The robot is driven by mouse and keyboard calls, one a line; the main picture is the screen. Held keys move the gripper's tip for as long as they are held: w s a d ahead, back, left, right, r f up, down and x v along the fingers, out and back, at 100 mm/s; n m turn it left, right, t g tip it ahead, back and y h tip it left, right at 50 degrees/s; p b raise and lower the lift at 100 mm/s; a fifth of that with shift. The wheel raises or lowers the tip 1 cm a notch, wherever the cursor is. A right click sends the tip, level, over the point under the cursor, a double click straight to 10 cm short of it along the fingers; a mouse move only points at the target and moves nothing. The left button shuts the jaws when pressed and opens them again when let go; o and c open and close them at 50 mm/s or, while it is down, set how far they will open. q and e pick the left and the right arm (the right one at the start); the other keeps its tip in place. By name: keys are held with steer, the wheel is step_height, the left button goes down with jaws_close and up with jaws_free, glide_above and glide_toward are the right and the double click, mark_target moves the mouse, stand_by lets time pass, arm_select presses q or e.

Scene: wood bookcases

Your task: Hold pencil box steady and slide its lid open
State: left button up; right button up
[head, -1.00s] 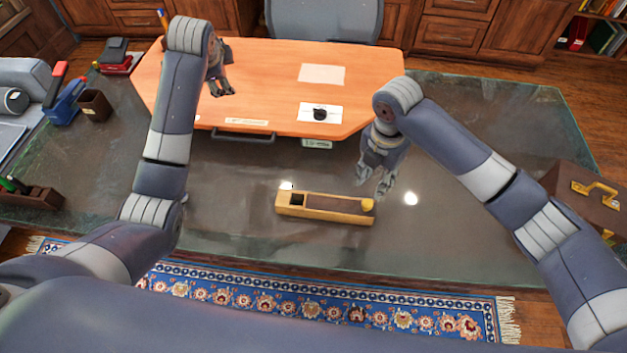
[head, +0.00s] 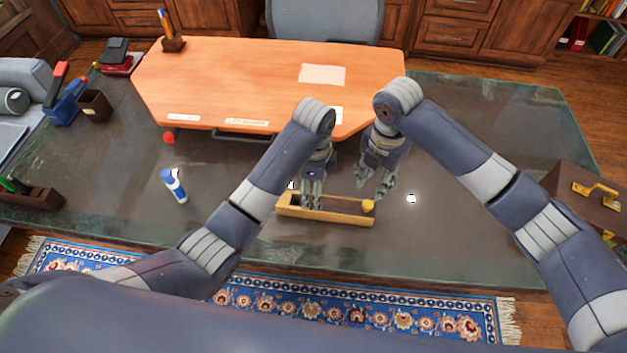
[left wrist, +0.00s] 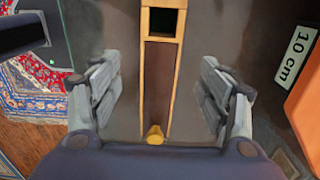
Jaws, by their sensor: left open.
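The pencil box (head: 345,218) is a long, light-wood box lying on the dark glass desk. Its brown lid (left wrist: 159,90) covers most of the top, with a yellow knob (head: 368,206) at the right end. A dark open compartment (left wrist: 162,22) shows at the other end in the left wrist view. My left gripper (head: 312,202) is above the box's left half and hides part of it. In the left wrist view its open fingers (left wrist: 160,85) lie on both sides of the box, apart from it. My right gripper (head: 374,194) appears open and empty near the knob.
An orange desktop board (head: 230,85) lies behind the box. A blue-and-white bottle-like item (head: 174,186) stands to the left. A brown case (head: 585,195) is at the far right.

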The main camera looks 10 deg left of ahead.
mark_target(325, 208)
arm_select(q)
step_height(325, 208, down, 9)
steer(key=shift+f, duration=0.1)
stand_by(0.3)
